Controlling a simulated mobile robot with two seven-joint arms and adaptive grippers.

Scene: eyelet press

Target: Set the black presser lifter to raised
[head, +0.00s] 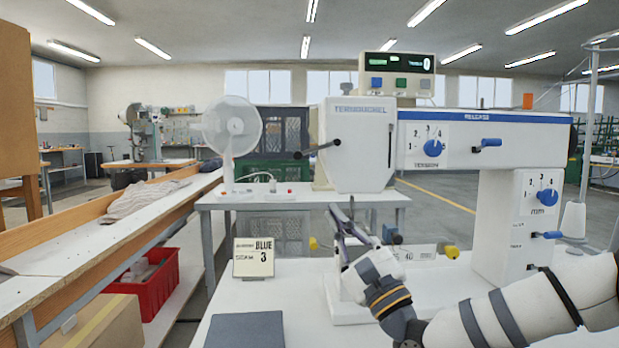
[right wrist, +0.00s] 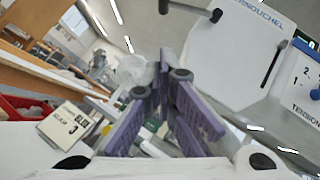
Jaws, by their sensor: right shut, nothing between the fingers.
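The white machine head (head: 357,150) stands at centre. A black lever with a round knob (head: 318,149), which looks like the presser lifter, sticks out from its left side, sloping slightly down to the left. In the right wrist view the lever (right wrist: 190,10) shows at the top edge, partly cut off. My right gripper (head: 340,214) is below the machine head, with its purple fingers pointing up, shut and empty. In the right wrist view the fingers (right wrist: 165,78) meet below the lever, apart from it. My left gripper is not in view.
Blue dials (head: 432,148) and small blue levers (head: 487,143) sit on the white arm and column. A card reading BLUE 3 (head: 253,258) stands on the white table, near a dark grey mat (head: 245,330). Space left of the lever is open.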

